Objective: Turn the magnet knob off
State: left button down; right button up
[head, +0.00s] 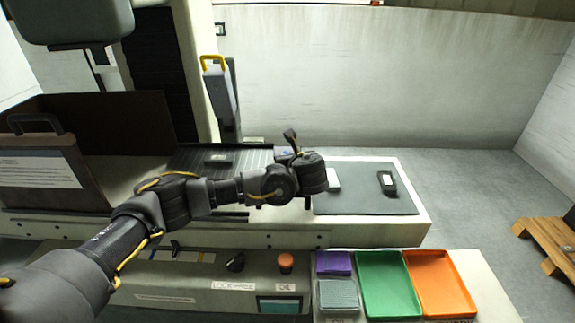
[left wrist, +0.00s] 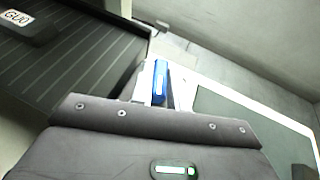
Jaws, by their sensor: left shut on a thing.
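My left gripper (head: 312,174) is at the right end of the dark ridged magnet plate (head: 225,158). In the left wrist view the gripper's dark housing fills the bottom and hides its fingertips. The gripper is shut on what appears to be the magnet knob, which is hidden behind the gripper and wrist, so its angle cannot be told. A blue part (left wrist: 160,82) with pale edges shows just beyond the housing, between the ridged plate and the mat. My right gripper is not in view.
Right of the gripper lies a grey mat (head: 350,203) with a small black device (head: 387,183). The front panel carries a black knob (head: 236,262) by a "LOCK FREE" label and an orange button (head: 286,262). Green (head: 388,285) and orange (head: 440,285) trays stand at front right.

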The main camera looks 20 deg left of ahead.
pick_arm(q)
jog(key=shift+w+d+n+g+y, duration=0.1)
jog(key=shift+d+n+g+y, duration=0.1)
jog(key=shift+n+g+y, duration=0.6)
jog(key=shift+n+y+p, duration=0.35)
jog(key=shift+n+y, duration=0.05)
jog(key=shift+n, duration=0.1)
jog(key=shift+w+n+g+y, duration=0.1)
jog(key=shift+n+g+y, duration=0.4)
jog(key=shift+n+g, duration=0.25)
jog(key=shift+d+n+g+y+p, duration=0.1)
jog(key=shift+n+g+y+p, duration=0.25)
jog(key=shift+n+g+y, duration=0.35)
jog(key=shift+w, duration=0.1)
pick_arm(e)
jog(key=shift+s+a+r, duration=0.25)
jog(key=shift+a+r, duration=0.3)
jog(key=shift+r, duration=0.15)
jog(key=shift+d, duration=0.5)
pick_arm(q)
jog(key=c, duration=1.4)
grip_release()
jog(key=shift+o, duration=0.2)
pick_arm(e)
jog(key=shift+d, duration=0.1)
pick_arm(q)
jog(key=shift+d, duration=0.1)
